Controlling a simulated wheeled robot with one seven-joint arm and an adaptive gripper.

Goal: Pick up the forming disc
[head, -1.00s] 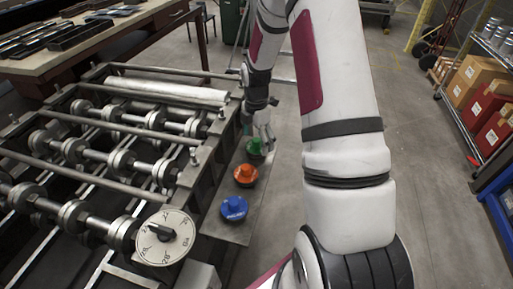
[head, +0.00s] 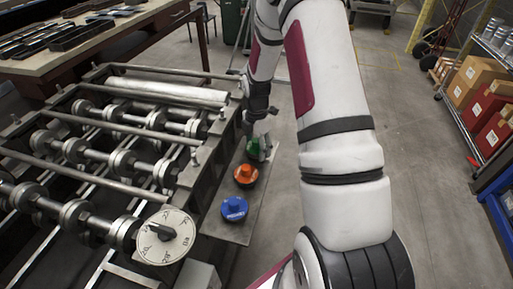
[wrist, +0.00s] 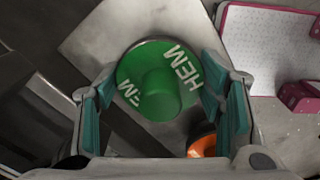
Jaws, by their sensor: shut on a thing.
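A green forming disc marked HEM (wrist: 150,60) lies between the two teal-padded fingers of my gripper (wrist: 160,92) in the wrist view. Its round central knob faces the camera. My gripper (head: 259,143) is shut on it in the head view, where the green disc (head: 253,148) is partly hidden by the fingers. It is at the far end of a narrow grey shelf (head: 212,226). I cannot tell whether it still touches the shelf. An orange disc (head: 245,175) and a blue disc (head: 234,208) sit nearer on that shelf, in a row.
The roller machine (head: 120,160) with a numbered dial (head: 180,248) stands to the left of the shelf. A workbench (head: 90,35) with metal parts is behind it. A rack (head: 492,140) with boxes stands at the right. The floor between is open.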

